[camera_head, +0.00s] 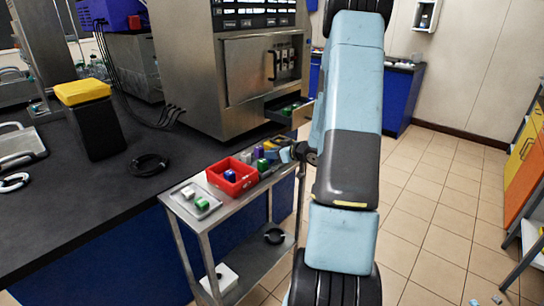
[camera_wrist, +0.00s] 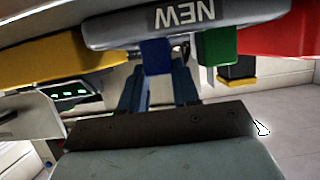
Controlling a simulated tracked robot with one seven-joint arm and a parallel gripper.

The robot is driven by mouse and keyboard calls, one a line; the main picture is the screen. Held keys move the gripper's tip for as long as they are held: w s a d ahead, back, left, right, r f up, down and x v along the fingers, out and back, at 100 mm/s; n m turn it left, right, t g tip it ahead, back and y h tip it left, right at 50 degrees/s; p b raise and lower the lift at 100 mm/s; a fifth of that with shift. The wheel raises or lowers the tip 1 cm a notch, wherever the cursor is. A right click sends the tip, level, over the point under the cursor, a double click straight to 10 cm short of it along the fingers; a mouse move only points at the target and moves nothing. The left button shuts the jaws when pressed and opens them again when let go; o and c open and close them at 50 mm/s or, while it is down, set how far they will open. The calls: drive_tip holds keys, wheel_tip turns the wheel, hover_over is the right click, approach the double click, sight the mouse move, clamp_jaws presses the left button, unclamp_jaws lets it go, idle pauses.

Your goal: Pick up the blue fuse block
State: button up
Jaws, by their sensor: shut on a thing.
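In the wrist view, which looks upside down, a blue fuse block (camera_wrist: 157,57) sits between the two fingers of my gripper (camera_wrist: 160,82). My gripper is shut on it. The block is close against a grey tray (camera_wrist: 205,15) marked NEW, and I cannot tell whether it touches the tray. A green block (camera_wrist: 216,46) is just to its right, apart from the fingers. In the head view a blue-violet block (camera_head: 258,153) stands on the cart beside a green block (camera_head: 262,165); my gripper is mostly hidden by my arm there.
A red bin (camera_head: 215,172) on the metal cart (camera_head: 182,207) holds a blue block (camera_head: 230,176). A small tray (camera_head: 209,209) with white and green blocks lies at the cart's near end. A steel machine (camera_head: 205,75) with an open drawer (camera_head: 282,113) stands behind. Tiled floor is open at right.

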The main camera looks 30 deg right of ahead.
drive_tip(key=shift+r, duration=0.45)
wheel_tip(320, 180, up, 2)
drive_tip(key=shift+s+r, duration=0.15)
drive_tip(key=shift+r, duration=0.05)
drive_tip(key=s+a+r, duration=0.3)
drive_tip(key=s+r, duration=0.6)
drive_tip(key=s, duration=0.4)
drive_tip(key=shift+s+a+r, duration=0.15)
drive_tip(key=shift+a+r, duration=0.05)
drive_tip(key=shift+a, duration=0.1)
